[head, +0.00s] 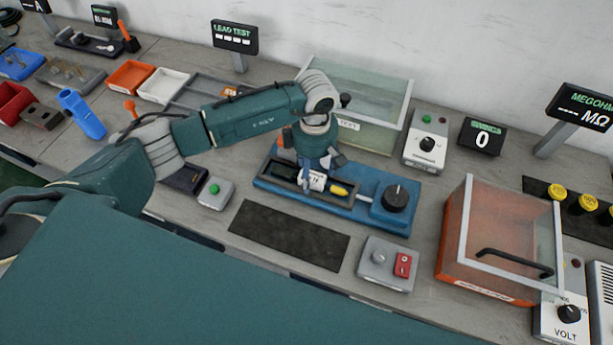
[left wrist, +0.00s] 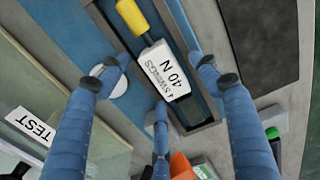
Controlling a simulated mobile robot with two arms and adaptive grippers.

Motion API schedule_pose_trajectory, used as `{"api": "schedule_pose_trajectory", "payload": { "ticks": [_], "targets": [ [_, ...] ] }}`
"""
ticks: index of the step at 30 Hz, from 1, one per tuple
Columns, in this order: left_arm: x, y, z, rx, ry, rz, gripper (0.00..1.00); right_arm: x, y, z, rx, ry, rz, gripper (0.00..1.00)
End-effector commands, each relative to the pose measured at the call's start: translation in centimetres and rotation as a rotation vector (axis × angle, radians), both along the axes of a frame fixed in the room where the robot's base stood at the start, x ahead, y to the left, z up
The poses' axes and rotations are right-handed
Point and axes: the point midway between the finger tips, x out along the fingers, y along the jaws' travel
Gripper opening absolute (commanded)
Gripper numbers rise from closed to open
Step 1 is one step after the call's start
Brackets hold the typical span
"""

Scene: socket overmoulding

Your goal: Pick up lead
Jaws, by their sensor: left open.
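My left gripper (head: 315,168) is over the blue fixture (head: 272,188), fingers pointing down. In the left wrist view the gripper (left wrist: 152,75) has its blue fingers spread on both sides of a white block (left wrist: 162,70) marked "40 N SWINGS". A yellow piece (left wrist: 132,17) joins the block by a short stem; it also shows in the head view (head: 341,189). Both lie in the fixture's dark-framed slot. I see no clear gap closed on the block, and the jaws are open. No cord that I can surely call the lead is visible. My right gripper is out of view.
A black knob (head: 395,197) stands on the fixture's right end. A clear-walled tank (head: 372,100) is close behind. A black mat (head: 288,235) and a red-switch box (head: 388,264) lie in front. An orange box with a clear lid (head: 462,240) stands right.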

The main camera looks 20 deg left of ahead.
Motion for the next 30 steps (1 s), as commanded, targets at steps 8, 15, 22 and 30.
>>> {"api": "schedule_pose_trajectory", "payload": {
  "ticks": [8,15,22,30],
  "targets": [
    [0.0,0.0,0.0,0.000,0.000,0.000,0.20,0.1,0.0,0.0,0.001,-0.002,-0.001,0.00],
    [0.0,0.0,0.1,0.000,-0.001,0.000,0.09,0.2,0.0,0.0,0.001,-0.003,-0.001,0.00],
    [0.2,0.0,1.0,-0.001,-0.004,0.001,0.09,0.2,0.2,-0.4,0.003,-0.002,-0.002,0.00],
    [0.2,0.0,5.5,-0.001,-0.008,-0.002,0.09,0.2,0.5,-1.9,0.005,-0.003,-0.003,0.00]
  ]
}}
